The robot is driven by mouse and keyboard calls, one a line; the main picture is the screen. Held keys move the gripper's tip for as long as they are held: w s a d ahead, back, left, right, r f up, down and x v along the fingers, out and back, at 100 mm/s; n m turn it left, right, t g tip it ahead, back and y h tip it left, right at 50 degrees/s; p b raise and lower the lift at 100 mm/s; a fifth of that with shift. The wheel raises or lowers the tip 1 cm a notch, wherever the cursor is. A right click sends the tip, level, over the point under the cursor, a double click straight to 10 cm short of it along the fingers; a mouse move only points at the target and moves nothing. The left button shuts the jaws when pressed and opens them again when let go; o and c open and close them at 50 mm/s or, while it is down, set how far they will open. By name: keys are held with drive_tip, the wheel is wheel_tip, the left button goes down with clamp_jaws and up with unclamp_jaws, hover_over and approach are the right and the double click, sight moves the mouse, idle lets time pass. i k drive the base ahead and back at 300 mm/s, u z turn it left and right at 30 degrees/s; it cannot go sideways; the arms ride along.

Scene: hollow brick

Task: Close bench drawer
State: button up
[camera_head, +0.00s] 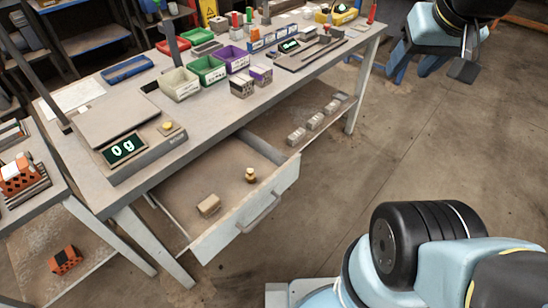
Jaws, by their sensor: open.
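The bench drawer (211,229) is pulled well out from under the left part of the grey workbench (206,125). Its white front has a bar handle (260,213) facing right. Inside the drawer lie a small tan block (209,205) and a small brass piece (250,175). My gripper (446,69) is at the upper right, over the floor, open and apart from the drawer and its handle. Part of it is cut by the picture's top edge.
A scale (138,149) reading 0 g, several bins such as the green one (206,69), and tools stand on the bench top. Small blocks (315,121) sit on the shelf below. A side table with orange bricks (20,175) stands left. The floor (345,180) right of the drawer is clear.

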sight(220, 170)
drive_tip(key=u, duration=1.45)
drive_tip(key=k, duration=1.8)
drive_tip(key=z, duration=0.45)
drive_tip(key=i, duration=1)
drive_tip(key=u, duration=0.05)
